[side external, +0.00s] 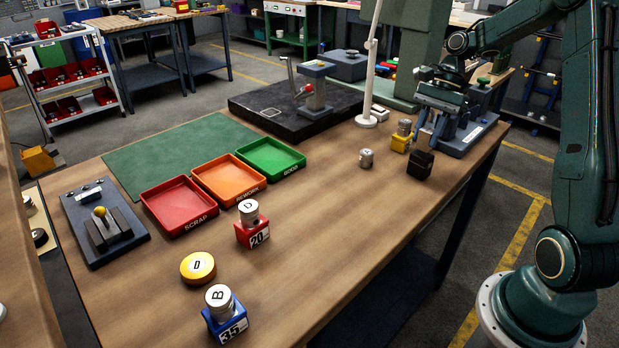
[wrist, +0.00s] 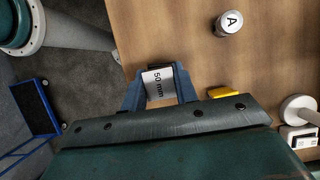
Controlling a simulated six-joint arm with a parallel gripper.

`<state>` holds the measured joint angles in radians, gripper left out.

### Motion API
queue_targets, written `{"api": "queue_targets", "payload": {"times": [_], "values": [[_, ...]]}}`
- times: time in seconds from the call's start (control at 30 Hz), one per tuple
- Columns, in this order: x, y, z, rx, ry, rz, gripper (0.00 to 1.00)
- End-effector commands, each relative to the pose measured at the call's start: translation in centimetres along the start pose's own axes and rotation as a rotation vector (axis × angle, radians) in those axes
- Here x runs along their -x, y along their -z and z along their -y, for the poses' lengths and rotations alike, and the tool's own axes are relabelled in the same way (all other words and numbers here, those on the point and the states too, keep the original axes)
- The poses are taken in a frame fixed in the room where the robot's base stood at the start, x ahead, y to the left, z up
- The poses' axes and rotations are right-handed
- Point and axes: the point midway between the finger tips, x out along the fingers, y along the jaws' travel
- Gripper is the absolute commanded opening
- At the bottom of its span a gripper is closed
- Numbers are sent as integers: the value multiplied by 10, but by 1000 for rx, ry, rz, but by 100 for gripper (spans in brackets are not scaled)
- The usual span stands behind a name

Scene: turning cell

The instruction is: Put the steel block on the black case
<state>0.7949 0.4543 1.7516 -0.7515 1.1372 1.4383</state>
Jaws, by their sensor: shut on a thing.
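The steel block (wrist: 153,91), marked "50 mm", sits between the two fingers of my gripper (wrist: 159,84) in the wrist view. My gripper (side external: 430,132) is shut on it and hangs close above the black case (side external: 419,165), near the right edge of the bench in the side view. A dark edge of the case shows just past the block in the wrist view. The block is hard to make out in the side view, so I cannot tell whether it touches the case.
A yellow block (side external: 400,143) with a steel cylinder stands left of the case. A cylinder marked A (side external: 366,158) stands farther left. A blue fixture (side external: 473,137) is close behind on the right, and a white post (side external: 367,121) rises behind. The bench's front middle is clear.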

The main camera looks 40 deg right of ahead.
Motion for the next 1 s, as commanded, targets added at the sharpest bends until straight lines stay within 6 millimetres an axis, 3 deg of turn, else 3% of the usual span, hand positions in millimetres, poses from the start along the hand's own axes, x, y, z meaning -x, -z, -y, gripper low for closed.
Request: {"api": "queue_targets", "payload": {"times": [0.17, 0.6, 0.63, 0.7, 0.73, 1.0], "values": [[-10, 5, 0, 1, 0, -2, 0], [-14, 6, 0, 2, 0, -2, 0], [-14, 6, 0, 2, 0, -1, 33], [-14, 6, 0, 2, 0, -1, 47], [-14, 6, 0, 2, 0, -1, 51], [-14, 6, 0, 1, 0, -2, 51]]}}
